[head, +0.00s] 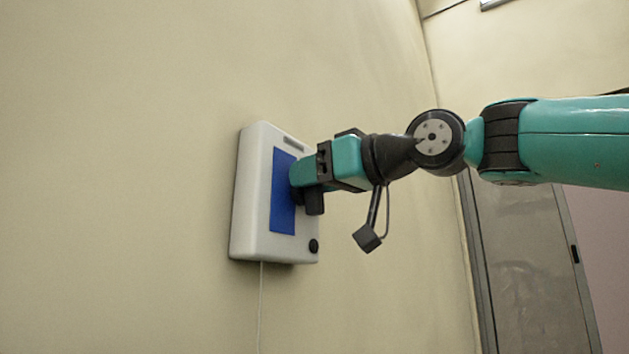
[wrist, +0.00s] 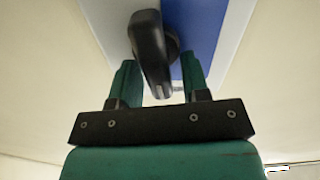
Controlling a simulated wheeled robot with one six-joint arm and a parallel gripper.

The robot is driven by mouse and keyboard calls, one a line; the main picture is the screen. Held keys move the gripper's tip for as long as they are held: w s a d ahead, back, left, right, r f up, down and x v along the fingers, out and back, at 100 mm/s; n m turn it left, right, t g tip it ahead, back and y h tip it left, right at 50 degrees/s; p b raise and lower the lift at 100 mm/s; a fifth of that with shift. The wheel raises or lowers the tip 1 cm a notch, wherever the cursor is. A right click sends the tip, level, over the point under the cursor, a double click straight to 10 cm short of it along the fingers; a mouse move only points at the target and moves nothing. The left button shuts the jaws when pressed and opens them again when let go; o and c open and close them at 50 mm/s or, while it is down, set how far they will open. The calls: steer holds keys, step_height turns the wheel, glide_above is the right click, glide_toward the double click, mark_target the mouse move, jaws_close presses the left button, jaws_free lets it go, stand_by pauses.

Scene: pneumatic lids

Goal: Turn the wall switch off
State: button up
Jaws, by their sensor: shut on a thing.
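The wall switch is a white box (head: 254,200) with a blue panel (head: 283,215) on its front, fixed to the beige wall. In the wrist view its blue panel (wrist: 200,30) fills part of the top. A black lever (wrist: 149,45) stands out from the panel and runs down between my two green fingers. My gripper (head: 298,182) is at the upper right of the blue panel; it also shows in the wrist view (wrist: 160,78). It is shut on the lever. In the head view my gripper hides most of the lever, so its angle is hard to tell there.
A small black round knob (head: 313,246) is at the box's lower right corner. A thin pale cord (head: 261,305) hangs below the box. A grey door (head: 522,260) stands to the right. The wall left of the box is bare.

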steer(key=n+b, duration=0.2)
steer(key=n, duration=0.1)
steer(key=n+b, duration=0.1)
steer(key=n, duration=0.1)
steer(key=shift+s+a+f+b, duration=0.25)
steer(key=shift+s+b, duration=0.05)
steer(key=shift+b, duration=0.05)
steer(key=n+b, duration=0.1)
steer(key=n, duration=0.3)
steer(key=f+n+b, duration=0.1)
steer(key=n+b, duration=0.1)
steer(key=n, duration=0.2)
steer(key=n+b, duration=0.2)
steer(key=n, duration=0.2)
steer(key=shift+s+a+f, duration=0.2)
steer(key=shift+s+a, duration=0.1)
steer(key=shift+s, duration=0.05)
steer(key=o, duration=0.5)
steer(key=shift+b, duration=0.3)
